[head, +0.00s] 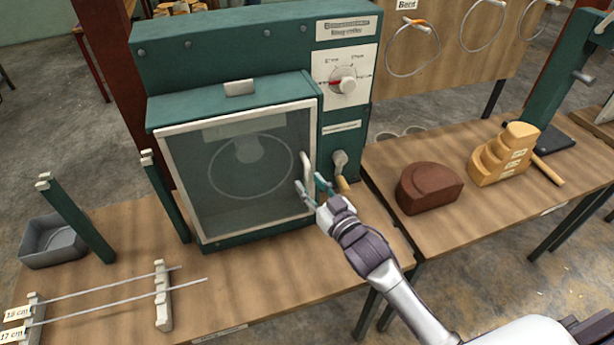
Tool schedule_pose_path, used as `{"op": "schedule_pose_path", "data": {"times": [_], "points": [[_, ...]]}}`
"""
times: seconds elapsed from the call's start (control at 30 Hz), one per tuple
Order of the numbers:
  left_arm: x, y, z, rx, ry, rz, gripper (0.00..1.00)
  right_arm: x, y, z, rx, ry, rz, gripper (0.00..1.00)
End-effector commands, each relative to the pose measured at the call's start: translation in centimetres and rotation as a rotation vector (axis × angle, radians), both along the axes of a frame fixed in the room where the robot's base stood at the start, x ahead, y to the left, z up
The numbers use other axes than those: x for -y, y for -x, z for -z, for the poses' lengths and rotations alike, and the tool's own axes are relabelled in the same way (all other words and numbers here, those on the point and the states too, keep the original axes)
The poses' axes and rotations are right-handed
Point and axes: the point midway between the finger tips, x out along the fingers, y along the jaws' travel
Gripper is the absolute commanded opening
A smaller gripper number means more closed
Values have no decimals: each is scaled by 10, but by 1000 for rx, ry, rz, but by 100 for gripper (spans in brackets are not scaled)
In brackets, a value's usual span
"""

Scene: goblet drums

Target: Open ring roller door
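The ring roller (345,35) is a dark green machine on the wooden bench. Its door (163,165) has a pale frame and a see-through pane, and looks closed. A ring shape shows behind the pane. The white upright door handle (306,168) is on the door's right edge. My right gripper (309,182) is at the lower part of this handle, with its two fingers spread apart, one to each side of it. I cannot tell whether they touch the handle. My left gripper is not in view.
A crank with a wooden grip (341,170) is close to the right of my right gripper. A brown block (428,187) and a stepped wooden block (503,155) stand on the right bench. Green posts and a grey tray (52,242) are at left.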

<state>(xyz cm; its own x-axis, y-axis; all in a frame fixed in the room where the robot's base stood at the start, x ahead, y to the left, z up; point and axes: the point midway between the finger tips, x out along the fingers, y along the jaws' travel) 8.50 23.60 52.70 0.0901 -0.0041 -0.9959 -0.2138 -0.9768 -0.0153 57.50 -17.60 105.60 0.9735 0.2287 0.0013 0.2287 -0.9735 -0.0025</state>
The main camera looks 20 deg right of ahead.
Motion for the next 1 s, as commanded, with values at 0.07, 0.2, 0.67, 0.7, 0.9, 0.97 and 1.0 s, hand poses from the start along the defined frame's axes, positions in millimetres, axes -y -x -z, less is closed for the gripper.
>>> {"op": "schedule_pose_path", "data": {"times": [0.07, 0.2, 0.67, 0.7, 0.9, 0.97, 1.0], "points": [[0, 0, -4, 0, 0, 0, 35, -2, -10, -1, -1, 1, 1, 39], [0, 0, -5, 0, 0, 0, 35, -5, -19, 0, -1, 1, 0, 39], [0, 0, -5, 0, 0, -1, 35, -5, -21, 1, -2, 1, 0, 14], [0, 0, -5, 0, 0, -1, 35, -5, -20, 1, -2, 1, 0, 8], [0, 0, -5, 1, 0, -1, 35, -5, -20, 1, -2, 1, 0, 0], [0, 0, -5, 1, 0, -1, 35, -5, -20, 1, -2, 1, 0, 0], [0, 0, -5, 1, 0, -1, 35, -5, -20, 1, -2, 1, 0, 0]]}}
